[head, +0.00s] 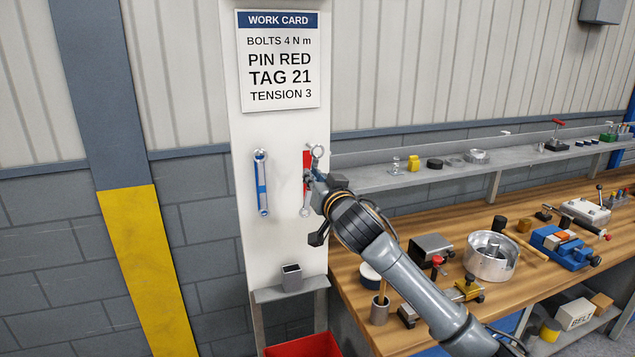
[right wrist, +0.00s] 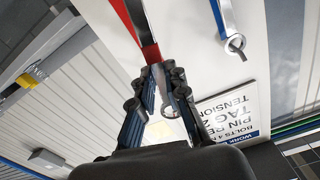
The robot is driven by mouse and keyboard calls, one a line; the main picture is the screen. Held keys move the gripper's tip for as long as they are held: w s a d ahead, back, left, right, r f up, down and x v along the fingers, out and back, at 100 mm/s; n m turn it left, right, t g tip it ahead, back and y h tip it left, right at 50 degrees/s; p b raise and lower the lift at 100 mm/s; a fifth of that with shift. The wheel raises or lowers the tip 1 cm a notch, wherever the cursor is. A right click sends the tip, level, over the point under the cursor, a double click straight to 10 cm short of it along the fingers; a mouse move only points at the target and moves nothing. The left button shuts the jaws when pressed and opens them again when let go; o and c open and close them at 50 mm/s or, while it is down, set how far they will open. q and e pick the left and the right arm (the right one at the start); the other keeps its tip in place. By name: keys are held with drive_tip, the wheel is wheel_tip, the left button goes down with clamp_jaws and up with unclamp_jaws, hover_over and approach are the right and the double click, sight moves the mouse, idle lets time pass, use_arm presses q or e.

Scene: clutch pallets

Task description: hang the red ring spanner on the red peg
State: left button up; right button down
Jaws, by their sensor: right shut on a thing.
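The red ring spanner (head: 306,200) is a silver spanner with a red-marked shaft, close to upright against the right side of the white board (head: 285,235). My right gripper (head: 311,177) is shut on it. In the right wrist view, the red shaft (right wrist: 150,52) runs up from between the fingertips (right wrist: 160,78), and a silver ring end shows between the fingers. The red peg cannot be made out, so I cannot tell whether the ring is around it. A blue-marked ring spanner (head: 261,183) hangs to the left. My left gripper is out of view.
A work card (head: 280,60) is fixed above the spanners. A small dark box (head: 291,278) sits on the ledge below, over a red bin (head: 303,346). The wooden bench (head: 410,215) to the right is crowded with tools and parts.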

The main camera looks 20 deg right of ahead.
sight(302, 168)
drive_tip(key=shift+w+a+f+b, duration=0.1)
drive_tip(key=shift+w+b, duration=0.1)
drive_tip(key=shift+w, duration=1.1)
drive_tip(key=shift+w+f+b, duration=0.1)
drive_tip(key=shift+w+b, duration=0.1)
drive_tip(key=shift+w, duration=1.05)
drive_tip(key=shift+w+f, duration=0.4)
drive_tip(key=shift+w, duration=0.2)
drive_tip(key=c, duration=1.3)
unclamp_jaws()
